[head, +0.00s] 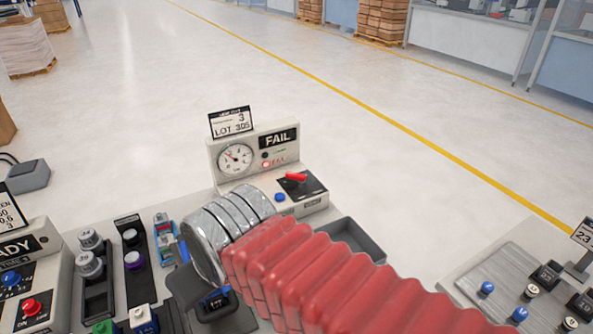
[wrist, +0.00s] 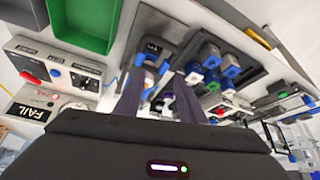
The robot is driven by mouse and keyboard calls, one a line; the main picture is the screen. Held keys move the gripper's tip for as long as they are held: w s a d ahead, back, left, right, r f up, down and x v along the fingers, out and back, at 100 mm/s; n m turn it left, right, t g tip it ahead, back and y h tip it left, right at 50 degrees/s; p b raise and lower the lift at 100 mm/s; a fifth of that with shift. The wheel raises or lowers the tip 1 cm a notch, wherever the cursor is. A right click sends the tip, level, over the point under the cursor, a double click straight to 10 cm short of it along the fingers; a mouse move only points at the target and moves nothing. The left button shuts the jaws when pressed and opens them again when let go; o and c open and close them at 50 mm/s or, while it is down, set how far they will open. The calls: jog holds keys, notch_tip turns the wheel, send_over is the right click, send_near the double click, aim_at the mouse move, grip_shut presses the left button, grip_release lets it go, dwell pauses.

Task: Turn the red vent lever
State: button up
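The red vent lever (head: 296,178) sits on a dark plate on top of a light grey box, at the right end of the test unit (head: 225,187). In the wrist view the red lever (wrist: 31,78) is at the far left, well to the side of my fingers. My gripper (wrist: 158,98) is open, its two dark fingers apart over the bench parts. Whether anything lies between the fingertips is hard to tell; I see no grip on the lever. In the head view my red-sleeved arm hides most of the gripper.
The test unit has a gauge (head: 237,159), a FAIL sign (head: 278,139) and a blue button (head: 280,197) near the lever. A dark grey tray (head: 350,240) stands right of it. Several knobs and fittings crowd the bench on the left. A green bin (wrist: 83,25) shows in the wrist view.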

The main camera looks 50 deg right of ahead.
jog(key=w+d+r+n+g, duration=0.1)
jog(key=w+d+r, duration=0.4)
jog(key=w+d, duration=0.25)
jog(key=n+y, duration=0.2)
jog(key=n, duration=0.2)
send_over(295, 174)
jog(key=s+d, duration=0.3)
jog(key=s, duration=0.2)
jog(key=f, duration=0.2)
jog(key=shift+s+g, duration=0.2)
jog(key=shift+g, duration=0.1)
jog(key=x, duration=1.3)
jog(key=shift+w+a+f, duration=0.15)
jog(key=shift+f, duration=0.2)
jog(key=shift+c, duration=0.2)
